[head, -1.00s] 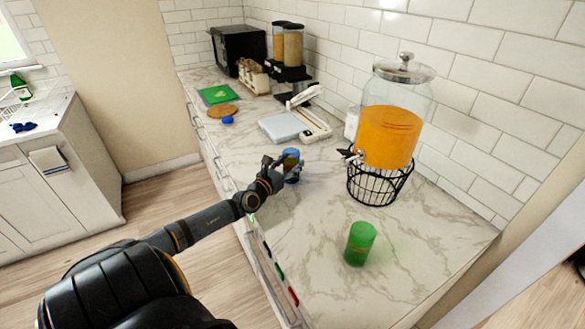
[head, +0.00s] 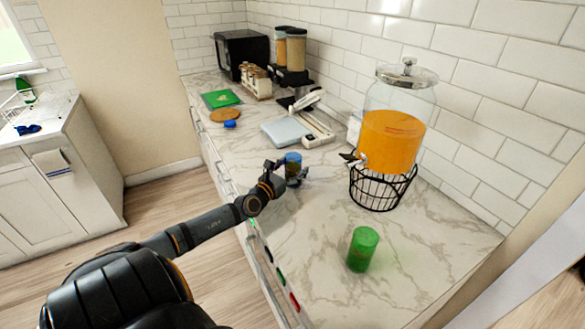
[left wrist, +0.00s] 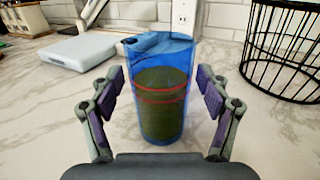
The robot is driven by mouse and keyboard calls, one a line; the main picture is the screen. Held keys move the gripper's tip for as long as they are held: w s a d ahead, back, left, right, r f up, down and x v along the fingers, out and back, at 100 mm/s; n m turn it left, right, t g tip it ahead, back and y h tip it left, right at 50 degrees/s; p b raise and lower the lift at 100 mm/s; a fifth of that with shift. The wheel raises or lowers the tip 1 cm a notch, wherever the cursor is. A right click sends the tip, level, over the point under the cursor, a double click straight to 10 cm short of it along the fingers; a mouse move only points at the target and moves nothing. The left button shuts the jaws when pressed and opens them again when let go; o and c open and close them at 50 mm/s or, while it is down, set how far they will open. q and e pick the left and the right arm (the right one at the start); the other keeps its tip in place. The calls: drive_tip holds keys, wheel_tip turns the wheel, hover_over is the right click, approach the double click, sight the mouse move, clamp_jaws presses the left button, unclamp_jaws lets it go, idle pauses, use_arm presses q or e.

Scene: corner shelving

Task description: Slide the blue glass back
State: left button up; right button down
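The blue glass (head: 293,167) stands upright on the marble counter, left of the drink dispenser. It is see-through blue with thin red bands, and in the left wrist view (left wrist: 160,90) something dark shows through its lower part. My left gripper (head: 288,174) reaches it from the front left, low over the counter. In the left wrist view the fingers (left wrist: 163,105) are spread on either side of the glass, with a gap on each side. My right gripper is not in view.
A drink dispenser (head: 388,140) with orange liquid sits on a black wire stand (head: 375,188) to the right. A green glass (head: 361,249) stands nearer the front. A white scale-like device (head: 287,132) lies behind the blue glass. Counter between the two glasses is clear.

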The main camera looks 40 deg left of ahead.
sight(288, 171)
use_arm(q)
drive_tip(key=shift+s+d, duration=0.15)
drive_tip(key=shift+s, duration=1.1)
drive_tip(key=shift+s+d, duration=0.2)
drive_tip(key=shift+s, duration=1)
drive_tip(key=shift+s+d, duration=0.15)
drive_tip(key=shift+s, duration=1.1)
